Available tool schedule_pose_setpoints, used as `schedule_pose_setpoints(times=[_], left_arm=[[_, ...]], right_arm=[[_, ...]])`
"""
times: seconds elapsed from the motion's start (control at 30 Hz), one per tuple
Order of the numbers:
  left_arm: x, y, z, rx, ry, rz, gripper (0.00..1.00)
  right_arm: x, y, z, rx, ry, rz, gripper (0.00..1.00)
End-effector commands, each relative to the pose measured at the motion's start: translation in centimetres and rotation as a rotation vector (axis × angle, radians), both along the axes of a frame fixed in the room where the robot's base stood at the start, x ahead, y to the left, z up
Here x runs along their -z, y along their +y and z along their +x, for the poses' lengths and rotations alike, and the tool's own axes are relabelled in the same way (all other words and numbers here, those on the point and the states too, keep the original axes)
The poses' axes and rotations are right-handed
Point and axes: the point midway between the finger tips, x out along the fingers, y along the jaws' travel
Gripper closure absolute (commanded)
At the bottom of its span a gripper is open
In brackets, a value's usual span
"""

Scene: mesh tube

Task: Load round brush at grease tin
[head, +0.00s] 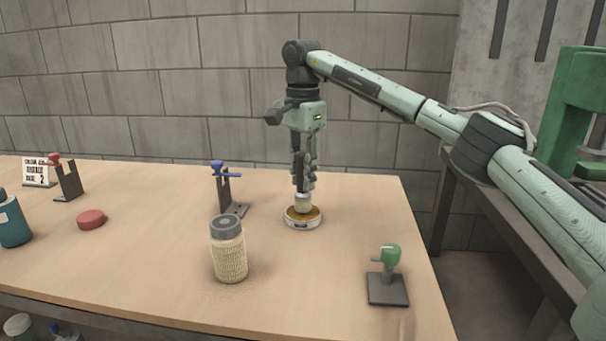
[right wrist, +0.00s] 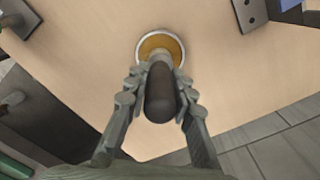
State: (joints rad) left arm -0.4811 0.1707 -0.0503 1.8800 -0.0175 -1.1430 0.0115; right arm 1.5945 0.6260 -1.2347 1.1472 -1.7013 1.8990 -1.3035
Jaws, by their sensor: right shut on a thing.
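My right gripper (head: 303,186) points straight down over the grease tin and is shut on the round brush. The brush's pale lower part (head: 303,203) shows below the fingers. Its dark rounded handle (right wrist: 160,92) shows between the fingers in the right wrist view. The grease tin (head: 303,223) is a low, pale round tin with amber grease, open at the top, on the table. It also shows in the right wrist view (right wrist: 174,43). The brush's lower end is at the tin's opening; I cannot tell how deep it sits. My left gripper is not in view.
A mesh tube with a grey cap (head: 229,255) stands left of the tin. A blue-handled clamp stand (head: 225,190) is behind it. A green-topped stand (head: 388,288) is at front right. A red disc (head: 91,220), red-handled stand (head: 68,182) and teal bottle (head: 14,228) are at left.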

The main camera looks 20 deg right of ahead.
Motion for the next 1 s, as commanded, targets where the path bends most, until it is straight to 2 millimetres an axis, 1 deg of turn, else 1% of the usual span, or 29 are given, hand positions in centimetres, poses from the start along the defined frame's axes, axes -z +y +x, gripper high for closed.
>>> schedule_pose_setpoints(times=[1.0], left_arm=[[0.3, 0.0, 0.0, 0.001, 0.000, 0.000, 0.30]], right_arm=[[1.0, 0.0, 0.0, 0.000, -0.001, 0.000, 1.00]])
